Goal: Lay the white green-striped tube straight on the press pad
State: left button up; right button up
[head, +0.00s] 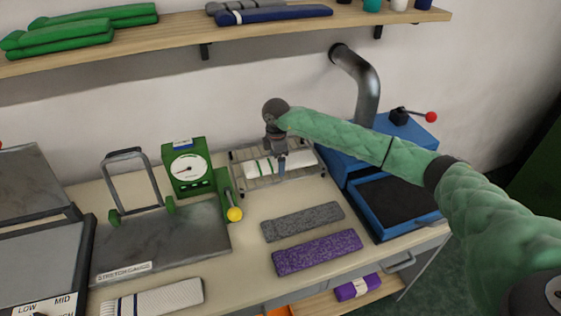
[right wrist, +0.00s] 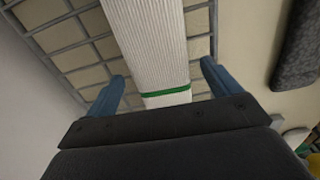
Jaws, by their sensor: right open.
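The white tube (head: 300,160) with green stripes lies in a wire rack (head: 236,173) at the back middle of the bench. In the right wrist view its ribbed white cloth (right wrist: 148,45) and one green stripe show. My right gripper (head: 281,168) points down at the tube; in the right wrist view the open blue fingers (right wrist: 162,82) stand on either side of it, apart from its edges. A flat grey pad (head: 40,265) with a raised lid (head: 30,185) and LOW and MID labels is at the far left, partly cut off; it looks like the press. My left gripper is out of view.
A grey stretch-gauge plate (head: 165,240) with a green dial (head: 188,168) lies between pad and rack. Grey (head: 303,221) and purple (head: 317,252) tubes lie before the rack, a white dark-striped tube (head: 152,299) at front left. A blue machine (head: 378,232) stands right.

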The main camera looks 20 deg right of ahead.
jog(key=shift+f, duration=0.25)
jog(key=shift+c, duration=0.2)
jog(key=c, duration=1)
jog(key=shift+r, duration=0.15)
